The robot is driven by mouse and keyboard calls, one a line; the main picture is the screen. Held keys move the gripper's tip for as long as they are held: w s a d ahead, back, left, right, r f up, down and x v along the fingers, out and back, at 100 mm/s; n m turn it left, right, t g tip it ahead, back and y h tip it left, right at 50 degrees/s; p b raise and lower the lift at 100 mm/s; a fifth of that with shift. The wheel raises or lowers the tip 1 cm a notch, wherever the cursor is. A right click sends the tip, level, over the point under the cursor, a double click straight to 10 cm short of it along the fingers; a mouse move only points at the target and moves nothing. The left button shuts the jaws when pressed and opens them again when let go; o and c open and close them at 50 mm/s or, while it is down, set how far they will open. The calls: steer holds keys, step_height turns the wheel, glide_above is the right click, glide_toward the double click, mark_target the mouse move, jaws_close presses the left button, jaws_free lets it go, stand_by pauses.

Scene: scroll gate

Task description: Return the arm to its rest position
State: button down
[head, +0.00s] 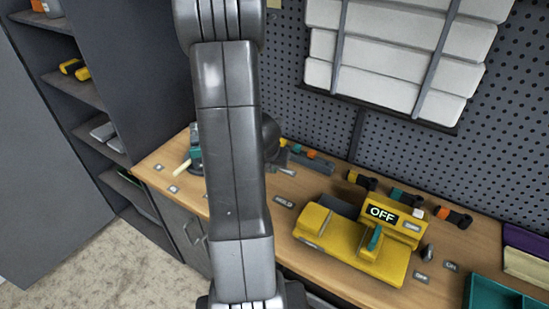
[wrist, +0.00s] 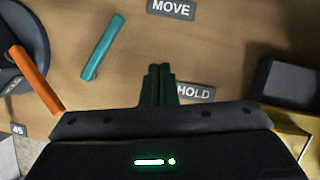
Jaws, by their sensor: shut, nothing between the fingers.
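My gripper (wrist: 158,85) shows in the wrist view with its two dark fingers together and nothing between them. It is over the wooden workbench (wrist: 215,55), beside the HOLD label (wrist: 195,92) and below the MOVE label (wrist: 172,8) in the picture. In the head view my arm runs down the middle and covers part of the bench; the gripper cannot be made out there. A yellow machine (head: 345,240) with an OFF display (head: 382,214) stands on the bench to the right of my arm.
A teal bar (wrist: 102,47) and an orange bar (wrist: 36,78) appear left of the gripper. A pegboard (head: 400,150) with white slats (head: 390,60) rises behind the bench. Shelves (head: 75,90) stand at the left. A teal tray (head: 495,293) sits at the lower right.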

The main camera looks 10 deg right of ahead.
steer(key=shift+s+d+r, duration=0.1)
steer(key=shift+s+r, duration=0.2)
steer(key=shift+r, duration=0.4)
steer(key=shift+s+d+r, duration=0.1)
steer(key=shift+s+r, duration=0.15)
steer(key=shift+r, duration=0.45)
steer(key=shift+f, duration=0.1)
